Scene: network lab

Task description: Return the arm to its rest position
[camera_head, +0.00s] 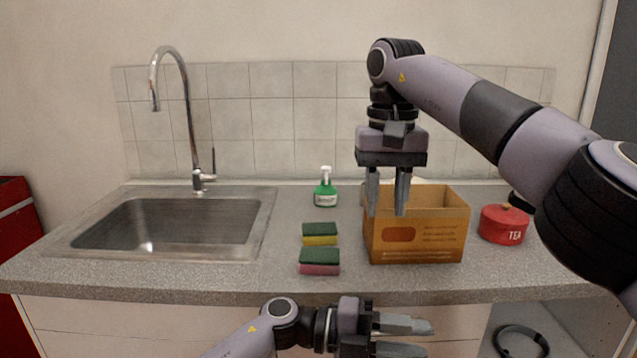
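My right arm reaches in from the right. Its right gripper (386,212) points down at the left end of an open orange-brown cardboard box (440,248). Its two fingers are apart, with nothing visible between them. The fingers overlap the box in the picture; I cannot tell whether the tips are inside it or above it. My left arm comes in from the bottom left. Its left gripper (428,338) is in front of the counter's front edge, pointing right, with its fingers apart and empty.
A pale item (415,181) is partly hidden behind the box.

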